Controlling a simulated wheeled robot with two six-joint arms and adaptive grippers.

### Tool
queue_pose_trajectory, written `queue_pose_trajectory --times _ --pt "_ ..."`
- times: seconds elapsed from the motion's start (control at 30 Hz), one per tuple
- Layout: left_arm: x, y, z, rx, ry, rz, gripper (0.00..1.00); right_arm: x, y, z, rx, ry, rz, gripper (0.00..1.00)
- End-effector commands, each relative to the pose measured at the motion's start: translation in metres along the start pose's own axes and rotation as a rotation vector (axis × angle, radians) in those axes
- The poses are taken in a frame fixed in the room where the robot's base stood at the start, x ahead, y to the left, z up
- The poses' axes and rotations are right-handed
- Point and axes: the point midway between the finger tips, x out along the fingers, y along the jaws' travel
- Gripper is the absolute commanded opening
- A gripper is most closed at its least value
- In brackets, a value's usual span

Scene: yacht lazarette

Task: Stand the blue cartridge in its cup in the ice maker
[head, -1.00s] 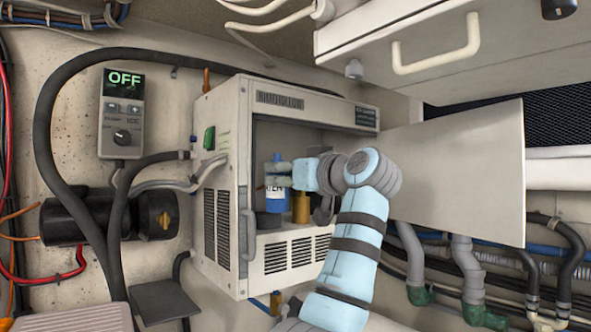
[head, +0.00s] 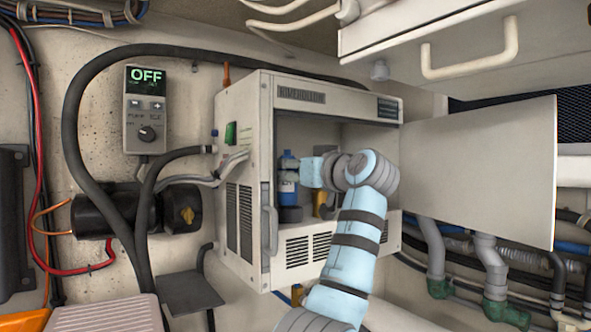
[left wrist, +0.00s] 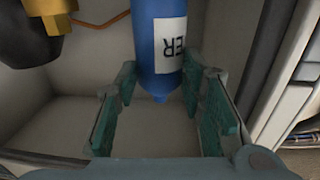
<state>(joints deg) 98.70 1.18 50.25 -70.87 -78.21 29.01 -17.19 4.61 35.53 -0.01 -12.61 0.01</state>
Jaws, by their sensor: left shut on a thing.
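The blue cartridge (head: 288,188), with a white label, is upright inside the open ice maker (head: 250,110). My left gripper (head: 304,173) reaches in from the right and is shut on the upper part of the cartridge. In the left wrist view, the cartridge (left wrist: 158,50) is between the green finger pads, its small tip toward the camera. A dark round cup (head: 290,214) is directly below the cartridge in the head view. I cannot tell whether the cartridge's lower end is inside it or just above. My right gripper is not in view.
A brass fitting (head: 321,204) stands right of the cup, close to my gripper. The ice maker's door (head: 478,170) is swung open to the right. A control box reading OFF (head: 146,110) is on the left wall. A drawer front (head: 430,45) overhangs at upper right.

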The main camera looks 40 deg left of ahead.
Motion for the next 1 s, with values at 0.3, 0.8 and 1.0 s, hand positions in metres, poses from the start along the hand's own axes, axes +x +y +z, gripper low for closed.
queue_pose_trajectory --times 0.3,0.8,1.0 --pt "-0.0004 -0.0003 -0.0006 0.000 0.000 0.000 0.00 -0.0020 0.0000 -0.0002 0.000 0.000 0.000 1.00" --pt "-0.0007 -0.0001 -0.0006 0.000 0.000 0.000 0.00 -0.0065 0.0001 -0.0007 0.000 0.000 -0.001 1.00" --pt "-0.0007 -0.0001 0.0013 0.000 0.000 0.000 0.00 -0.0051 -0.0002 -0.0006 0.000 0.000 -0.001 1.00"
